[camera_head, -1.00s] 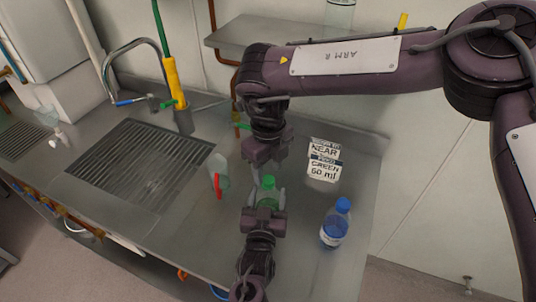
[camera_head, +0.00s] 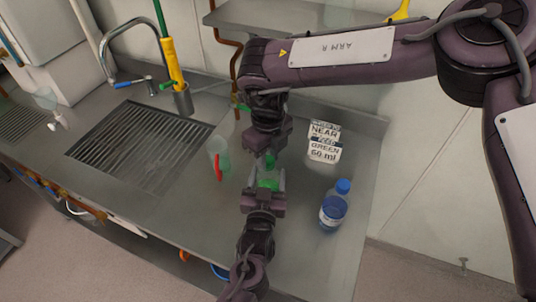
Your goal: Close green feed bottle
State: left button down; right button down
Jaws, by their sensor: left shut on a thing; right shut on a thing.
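The green feed bottle (camera_head: 268,182) is upright at the middle of the counter, with clear greenish walls. My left gripper (camera_head: 267,184) comes up from the bottom of the picture and is shut around its body. My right gripper (camera_head: 270,161) points down from above and is shut on the green cap (camera_head: 270,160) at the bottle's top. The fingers hide part of the cap and neck, so I cannot tell whether the cap is seated or how tight it is.
A blue-capped bottle (camera_head: 334,206) stands to the right. A sign (camera_head: 323,143) reading "GREEN 60 ml" is behind it. A clear vessel with a red handle (camera_head: 219,160) stands to the left, near the sink grate (camera_head: 138,152). A shelf (camera_head: 290,14) is at the back.

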jog(key=m, duration=0.4)
jog(key=shift+m, duration=0.4)
jog(key=m, duration=1)
jog(key=shift+f, duration=0.1)
jog(key=m, duration=0.4)
jog(key=shift+m, duration=0.4)
jog(key=m, duration=1)
jog(key=shift+m, duration=0.3)
jog(key=m, duration=0.4)
jog(key=shift+m, duration=0.3)
jog(key=m, duration=0.6)
jog(key=c, duration=1)
grip_release()
jog(key=shift+c, duration=0.2)
